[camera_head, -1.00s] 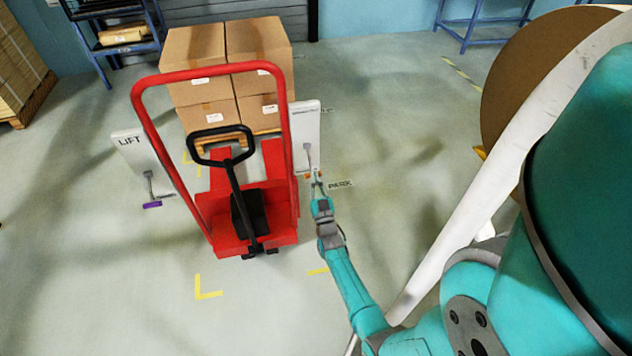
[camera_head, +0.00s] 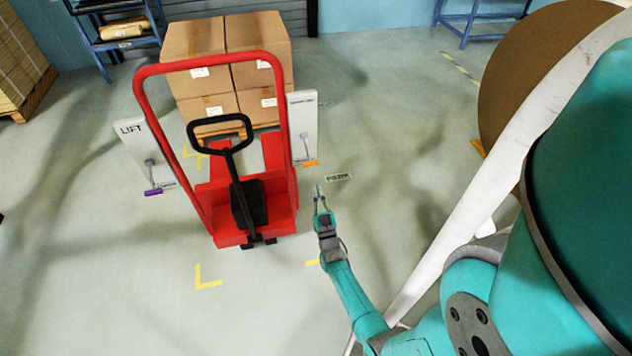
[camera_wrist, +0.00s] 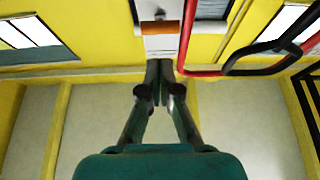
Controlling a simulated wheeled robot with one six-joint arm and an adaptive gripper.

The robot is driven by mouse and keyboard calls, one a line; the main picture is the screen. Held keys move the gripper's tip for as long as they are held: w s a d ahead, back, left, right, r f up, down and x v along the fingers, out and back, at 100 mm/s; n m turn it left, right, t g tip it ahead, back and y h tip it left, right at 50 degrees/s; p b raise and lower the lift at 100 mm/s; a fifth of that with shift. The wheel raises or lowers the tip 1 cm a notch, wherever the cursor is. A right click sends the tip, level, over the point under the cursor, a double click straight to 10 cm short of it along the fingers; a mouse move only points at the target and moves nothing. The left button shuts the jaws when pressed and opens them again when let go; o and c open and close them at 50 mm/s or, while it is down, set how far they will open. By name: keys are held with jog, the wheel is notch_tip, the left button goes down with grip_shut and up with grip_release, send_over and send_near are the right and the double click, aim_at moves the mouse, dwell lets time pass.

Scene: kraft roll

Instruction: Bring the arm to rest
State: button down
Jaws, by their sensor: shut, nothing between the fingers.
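My gripper (camera_head: 319,192) is shut and empty in the head view, at the end of my teal arm, to the right of the red pallet truck (camera_head: 282,187). Its closed fingers (camera_wrist: 159,82) also show in the wrist view. A lever with an orange grip (camera_head: 310,163) hangs from the white panel (camera_head: 302,125) on the truck's right side. The gripper is apart from it, a little below it in the picture. The orange grip also shows in the wrist view (camera_wrist: 157,30), beyond the fingertips.
A lever with a purple grip (camera_head: 153,192) is on the left panel, marked LIFT (camera_head: 135,140). Stacked cartons (camera_head: 196,60) stand behind the truck. A large roll with a brown end (camera_head: 525,85) is at the right.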

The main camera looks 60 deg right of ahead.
jog(key=shift+s+a+f, duration=0.2)
jog(key=shift+a+f, duration=0.05)
jog(key=shift+f, duration=0.15)
jog(key=shift+a, duration=0.1)
dwell(0.3)
jog(key=s+a+n+t+y, duration=0.15)
jog(key=s+a+y, duration=0.3)
jog(key=a, duration=0.85)
jog(key=s+a+n+t+y, duration=0.1)
jog(key=s+a+n+y, duration=0.3)
jog(key=a, duration=0.9)
jog(key=s+a+r+n+g+y, duration=0.1)
jog(key=s+a+r+n+y, duration=0.1)
jog(key=s+a+r+y, duration=0.2)
jog(key=s+a+r+n+g+y, duration=0.1)
jog(key=s+a+r+y, duration=0.4)
jog(key=s+a+r, duration=0.5)
jog(key=shift+s+a+r+n+g, duration=0.25)
jog(key=shift+s+r+n, duration=0.85)
jog(key=shift+r, duration=2.05)
jog(key=shift+s+d+m, duration=0.1)
jog(key=shift+s+m, duration=0.25)
